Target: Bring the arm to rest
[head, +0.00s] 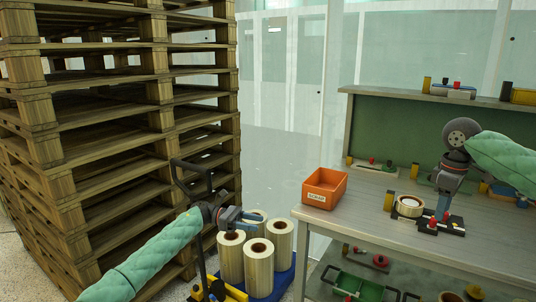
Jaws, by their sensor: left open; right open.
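My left arm, in a green quilted sleeve, reaches in from the lower left. Its open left gripper (248,219) is in front of several upright cream rolls (232,258) and holds nothing that I can see. My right arm comes in from the right edge above the workbench (345,225). Its open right gripper (441,212) points down over the bench top, close to a red and black item (446,225) and right of a roll of tape (409,206). I cannot tell whether its fingertips touch anything.
A tall stack of wooden pallets (85,135) fills the left side. The rolls stand on a blue base (287,283) beside a yellow part (217,292). An orange box (325,188) sits on the bench's left end. A shelf (400,95) runs above the bench.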

